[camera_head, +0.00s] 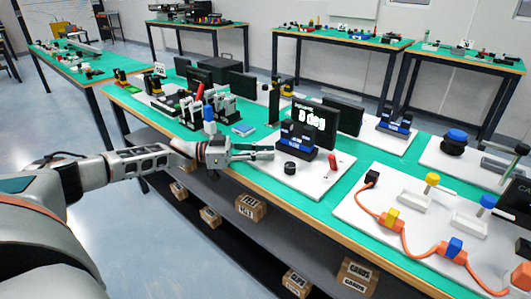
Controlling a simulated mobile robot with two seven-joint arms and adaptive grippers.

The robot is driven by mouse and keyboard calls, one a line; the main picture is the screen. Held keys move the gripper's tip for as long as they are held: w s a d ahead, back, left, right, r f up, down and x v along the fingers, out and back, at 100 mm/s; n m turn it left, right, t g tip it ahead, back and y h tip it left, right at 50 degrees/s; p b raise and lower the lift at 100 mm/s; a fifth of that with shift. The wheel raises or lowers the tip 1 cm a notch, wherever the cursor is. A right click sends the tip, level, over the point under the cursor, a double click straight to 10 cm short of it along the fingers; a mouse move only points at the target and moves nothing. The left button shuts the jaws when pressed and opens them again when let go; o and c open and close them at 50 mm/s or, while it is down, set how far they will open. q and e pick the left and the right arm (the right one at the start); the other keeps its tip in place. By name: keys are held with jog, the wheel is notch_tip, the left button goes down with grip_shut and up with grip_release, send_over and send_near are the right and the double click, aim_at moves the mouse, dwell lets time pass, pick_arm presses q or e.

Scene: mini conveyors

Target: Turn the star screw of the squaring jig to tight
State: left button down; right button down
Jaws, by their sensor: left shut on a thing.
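The squaring jig (298,141), a dark block with a blue front, stands on a white board (318,187) near the front edge of the green table. My left gripper (268,152) reaches in from the left and is shut, its fingertips at the jig's left side. The star screw is hidden at the fingers, so its setting cannot be seen. A black round knob (290,168) stands apart in front of the jig. A black display (314,120) behind the jig reads "0 deg". My right gripper is not in view.
A small red part (333,162) stands right of the jig. Other devices stand close behind my left gripper, including a blue-topped one (209,120). At the right, a white board (421,222) carries an orange cable and colored knobs. Bare green table lies between the boards.

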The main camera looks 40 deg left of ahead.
pick_arm(q)
jog(key=shift+r, duration=0.15)
jog(key=c, duration=1.9)
grip_release()
jog(key=shift+d, duration=0.1)
jog(key=v, duration=1.2)
